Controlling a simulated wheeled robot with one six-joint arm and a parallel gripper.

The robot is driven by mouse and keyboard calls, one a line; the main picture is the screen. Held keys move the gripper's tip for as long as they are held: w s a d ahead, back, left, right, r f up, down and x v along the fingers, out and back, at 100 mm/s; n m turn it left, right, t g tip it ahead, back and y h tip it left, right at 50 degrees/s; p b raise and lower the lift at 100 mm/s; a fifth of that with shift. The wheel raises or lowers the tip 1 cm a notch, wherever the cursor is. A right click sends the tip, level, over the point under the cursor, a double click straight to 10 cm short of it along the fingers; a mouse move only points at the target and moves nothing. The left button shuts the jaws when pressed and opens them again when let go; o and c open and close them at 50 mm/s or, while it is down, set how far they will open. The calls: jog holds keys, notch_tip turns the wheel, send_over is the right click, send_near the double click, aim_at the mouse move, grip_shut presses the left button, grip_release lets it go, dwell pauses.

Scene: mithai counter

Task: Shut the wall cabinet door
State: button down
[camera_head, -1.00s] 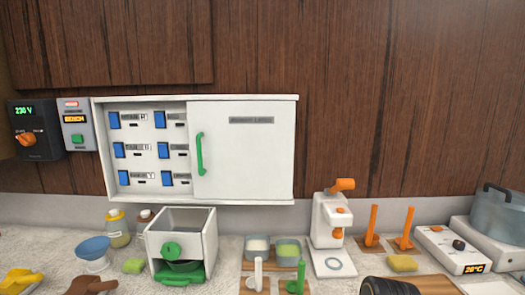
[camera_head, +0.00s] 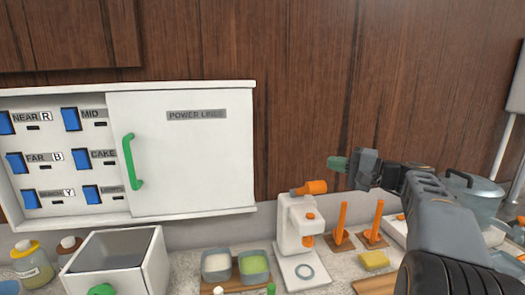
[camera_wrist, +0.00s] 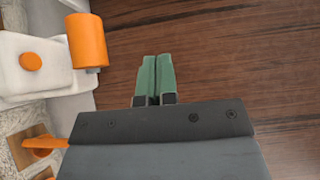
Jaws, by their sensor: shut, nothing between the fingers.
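The white wall cabinet (camera_head: 240,88) hangs on the wood wall at the left of the head view. Its white sliding door (camera_head: 190,165), labelled "POWER LINES", covers the right part. The left part stands open and shows several blue switches (camera_head: 70,119) with labels. A green upright handle (camera_head: 132,162) is on the door's left edge. My gripper (camera_head: 338,164) is to the right of the cabinet, clear of the door and handle. Its green fingers (camera_wrist: 155,78) are shut with nothing between them in the wrist view, in front of the wood wall.
Below and right of the cabinet stands a white machine with an orange knob (camera_head: 312,187), close to my gripper. Orange levers (camera_head: 341,222), a yellow sponge (camera_head: 374,260), a pot (camera_head: 472,196), small tubs (camera_head: 255,266) and a white box (camera_head: 120,245) crowd the counter. The wall between cabinet and gripper is clear.

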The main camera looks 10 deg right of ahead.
jog(key=s+a+p+x, duration=0.2)
jog(key=p+x, duration=0.4)
jog(key=x, duration=1.5)
jog(key=shift+s+a, duration=0.15)
jog(key=shift+a, duration=0.05)
jog(key=shift+f, duration=0.15)
